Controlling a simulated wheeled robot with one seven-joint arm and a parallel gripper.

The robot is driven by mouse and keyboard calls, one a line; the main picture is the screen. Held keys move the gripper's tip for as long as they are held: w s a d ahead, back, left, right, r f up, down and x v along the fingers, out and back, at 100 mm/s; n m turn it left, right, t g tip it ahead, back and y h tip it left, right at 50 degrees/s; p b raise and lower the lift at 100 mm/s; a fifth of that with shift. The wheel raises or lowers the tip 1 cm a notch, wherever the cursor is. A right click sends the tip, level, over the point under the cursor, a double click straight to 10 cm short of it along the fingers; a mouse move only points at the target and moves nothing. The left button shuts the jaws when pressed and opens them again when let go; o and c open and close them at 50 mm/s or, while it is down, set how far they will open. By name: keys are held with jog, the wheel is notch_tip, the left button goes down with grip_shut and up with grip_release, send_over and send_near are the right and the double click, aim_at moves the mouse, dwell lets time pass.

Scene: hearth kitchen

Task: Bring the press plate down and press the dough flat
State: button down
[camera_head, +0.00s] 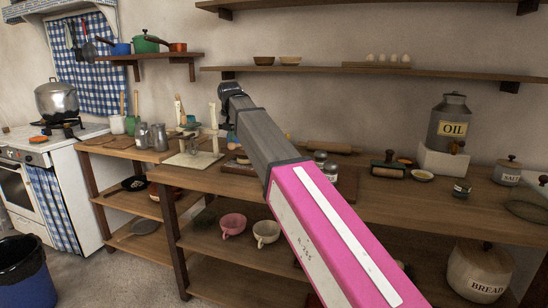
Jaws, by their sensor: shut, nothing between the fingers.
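A pale cream stand, which looks like the press (193,159), sits on the wooden counter left of centre, with a flat base and an upright post (214,117). I cannot make out its press plate or any dough clearly at this size. My arm reaches from the lower right up to a dark joint above the counter, just right of the post. My gripper does not show; the arm hides what lies behind it. Whether anything of mine touches the press cannot be told.
Cups (232,225) stand on the shelf below. A wall shelf (400,70) runs above. The stove (55,150) is left.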

aim_at(231, 144)
jog(key=shift+s+a+f, duration=0.1)
jog(key=shift+s+f, duration=0.25)
jog(key=shift+f, duration=0.45)
jog(key=shift+s+a+f, duration=0.1)
jog(key=shift+s+f, duration=0.25)
jog(key=shift+f, duration=0.45)
dwell(1.9)
jog(key=shift+s+a+f, duration=0.1)
jog(key=shift+s+f, duration=0.15)
jog(key=shift+f, duration=0.65)
jog(key=shift+s+a+f, duration=0.1)
jog(key=shift+s+f, duration=0.1)
jog(key=shift+f, duration=0.65)
dwell(1.5)
jog(key=shift+r, duration=0.1)
dwell(0.5)
jog(key=shift+r, duration=3.9)
